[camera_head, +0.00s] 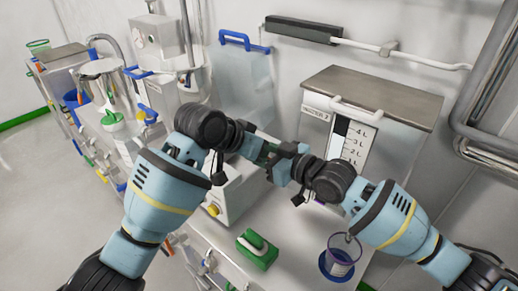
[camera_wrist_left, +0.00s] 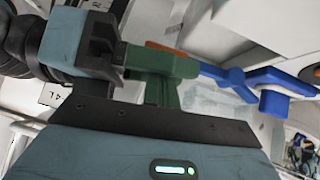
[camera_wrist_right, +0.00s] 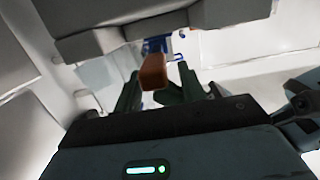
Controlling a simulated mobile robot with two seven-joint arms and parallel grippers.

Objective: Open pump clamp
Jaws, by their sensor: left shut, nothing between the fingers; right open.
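The pump appears to be the pale box (camera_head: 238,195) with a yellow knob, below my grippers in the head view. An orange-brown piece (camera_wrist_right: 153,72), possibly the clamp lever, lies between the spread fingers of my right gripper (camera_wrist_right: 158,92) in the right wrist view. I cannot tell whether they touch it. My left gripper (camera_wrist_left: 168,75) is shut and empty, its green fingers together. A strip of orange (camera_wrist_left: 163,47) shows just behind them. In the head view both grippers meet close together over the box, and the arms hide most of the clamp area.
A steel tank (camera_head: 378,97) with a level scale stands behind at right. A clear panel with a blue handle (camera_head: 243,41) stands behind the left arm. A green-and-white block (camera_head: 257,249) and a blue-rimmed cup (camera_head: 340,262) sit on the bench front. The bench between them is clear.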

